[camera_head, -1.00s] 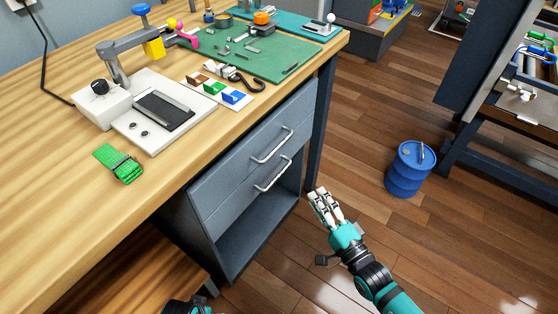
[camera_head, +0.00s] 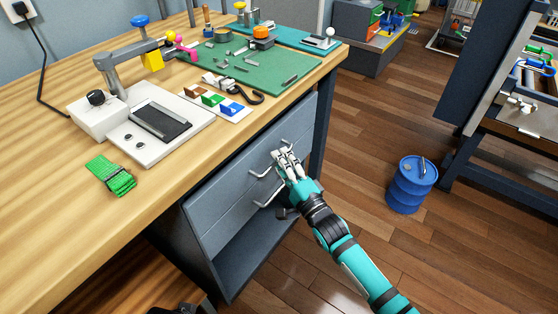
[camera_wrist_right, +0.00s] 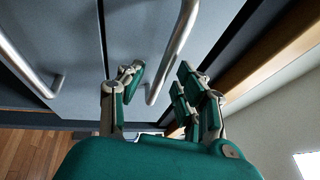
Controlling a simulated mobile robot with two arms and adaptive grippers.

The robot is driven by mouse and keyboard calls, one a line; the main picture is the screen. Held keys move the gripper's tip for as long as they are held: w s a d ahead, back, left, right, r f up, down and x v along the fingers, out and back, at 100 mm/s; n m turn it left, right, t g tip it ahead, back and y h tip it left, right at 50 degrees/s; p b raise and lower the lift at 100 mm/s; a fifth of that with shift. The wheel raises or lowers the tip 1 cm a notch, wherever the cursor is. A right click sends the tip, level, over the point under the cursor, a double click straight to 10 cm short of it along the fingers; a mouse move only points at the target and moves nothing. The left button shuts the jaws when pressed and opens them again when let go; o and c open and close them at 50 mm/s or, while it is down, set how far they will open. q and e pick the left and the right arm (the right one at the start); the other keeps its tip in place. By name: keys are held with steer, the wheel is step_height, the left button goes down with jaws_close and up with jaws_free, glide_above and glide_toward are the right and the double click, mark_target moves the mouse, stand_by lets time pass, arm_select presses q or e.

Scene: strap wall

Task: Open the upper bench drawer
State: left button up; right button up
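The upper bench drawer (camera_head: 236,167) is a grey front under the benchtop and looks closed. Its silver bar handle (camera_head: 262,173) is partly hidden behind my right gripper (camera_head: 286,158), which is at the handle from the front right. In the right wrist view, the upper handle (camera_wrist_right: 178,48) runs between the spread fingers of my right gripper (camera_wrist_right: 158,90). The fingers are apart, not closed on the bar. Contact cannot be told. My left gripper is out of view.
The lower drawer's handle (camera_head: 268,195) is just below, and it also shows in the wrist view (camera_wrist_right: 28,66). An open shelf (camera_head: 240,262) lies beneath. A dark bench leg (camera_head: 322,120) stands close right. A blue barrel (camera_head: 411,185) stands on the otherwise clear floor (camera_head: 360,150).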

steer(key=shift+w+a+r, duration=0.1)
steer(key=shift+w+a, duration=0.25)
steer(key=shift+w, duration=0.2)
jaws_close()
